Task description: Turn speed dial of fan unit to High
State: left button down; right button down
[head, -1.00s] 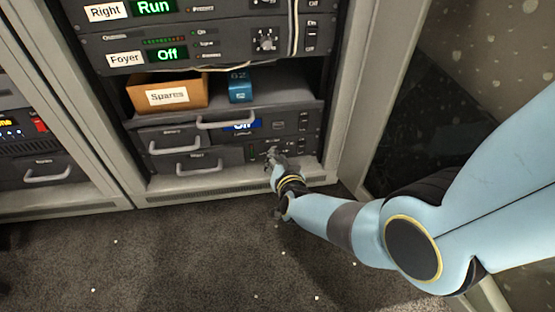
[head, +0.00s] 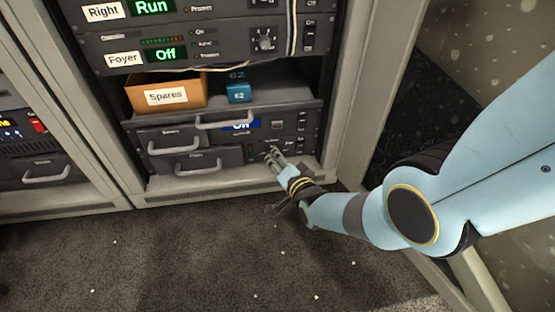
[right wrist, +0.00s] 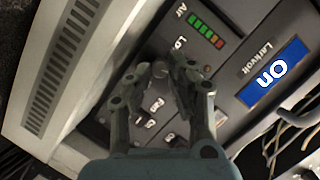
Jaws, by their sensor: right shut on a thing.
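The fan unit (head: 233,157) is a dark panel low in the rack, to the right of the lowest drawer. In the right wrist view its panel (right wrist: 226,25) shows a light bar with green and red segments and a small label reading "Fan". My right gripper (head: 271,153) reaches in from the right to this panel. In the right wrist view its two fingers (right wrist: 162,70) are closed around a small dark knob at the panel, likely the speed dial. The fingers hide most of the knob, and its setting cannot be read. My left gripper is out of view.
A blue "On" display (right wrist: 275,72) is on the neighbouring unit. Above are a "Spares" box (head: 166,92) and a blue box (head: 239,92) on a shelf. The floor (head: 180,250) in front is clear.

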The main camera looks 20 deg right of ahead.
jog(key=shift+m, duration=0.3)
dwell(0.4)
jog(key=c, duration=1.2)
grip_release()
jog(key=shift+s, duration=0.75)
jog(key=v, duration=1)
jog(key=shift+s+d, duration=0.15)
jog(key=shift+s, duration=0.15)
jog(key=shift+r, duration=0.1)
